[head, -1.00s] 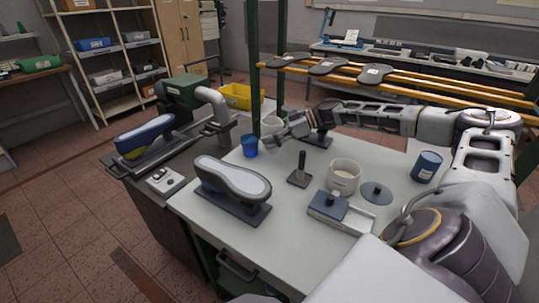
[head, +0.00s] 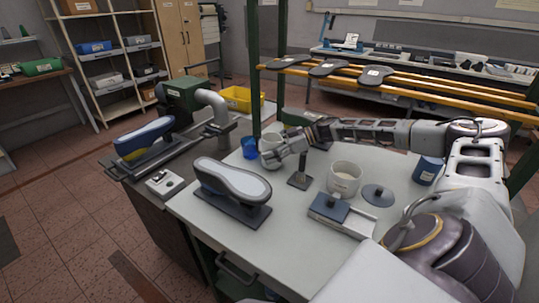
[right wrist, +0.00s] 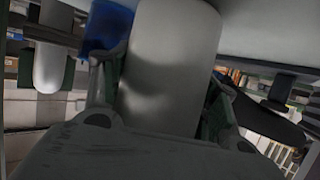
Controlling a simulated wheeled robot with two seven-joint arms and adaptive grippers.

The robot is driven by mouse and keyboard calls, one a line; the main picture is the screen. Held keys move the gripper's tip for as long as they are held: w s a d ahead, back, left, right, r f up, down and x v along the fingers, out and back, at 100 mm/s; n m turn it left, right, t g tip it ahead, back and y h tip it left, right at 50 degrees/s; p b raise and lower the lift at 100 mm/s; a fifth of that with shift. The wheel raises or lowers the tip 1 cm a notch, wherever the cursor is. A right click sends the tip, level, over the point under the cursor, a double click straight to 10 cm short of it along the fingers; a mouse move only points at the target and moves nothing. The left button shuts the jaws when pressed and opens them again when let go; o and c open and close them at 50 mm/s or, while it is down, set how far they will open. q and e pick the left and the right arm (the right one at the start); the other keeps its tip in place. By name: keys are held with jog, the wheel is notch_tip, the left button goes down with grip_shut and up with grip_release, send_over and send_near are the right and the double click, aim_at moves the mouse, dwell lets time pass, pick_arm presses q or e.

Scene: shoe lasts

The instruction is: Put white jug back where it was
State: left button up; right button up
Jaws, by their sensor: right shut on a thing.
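The white jug (head: 267,152) is at the far left part of the white worktop, just right of the blue cup (head: 249,148). My right gripper (head: 278,155) is shut on the jug's body, with the fingers on either side of it. In the right wrist view the jug is a smooth pale cylinder (right wrist: 170,65) between the fingers, and the blue cup (right wrist: 105,28) shows close beside it. I cannot tell whether the jug's base touches the worktop. My left gripper is not in view.
A grey shoe last (head: 232,182) on a dark base stands at front left. A dark upright stand (head: 300,172), a white tub (head: 344,178), a dark disc (head: 378,194) and a blue can (head: 427,170) stand to the right. A green post (head: 254,80) rises behind the cup.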

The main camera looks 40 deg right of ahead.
jog(key=shift+f, duration=0.6)
jog(key=o, duration=1.1)
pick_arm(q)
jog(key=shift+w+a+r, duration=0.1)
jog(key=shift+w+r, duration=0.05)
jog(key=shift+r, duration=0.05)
pick_arm(e)
jog(key=shift+o, duration=0.3)
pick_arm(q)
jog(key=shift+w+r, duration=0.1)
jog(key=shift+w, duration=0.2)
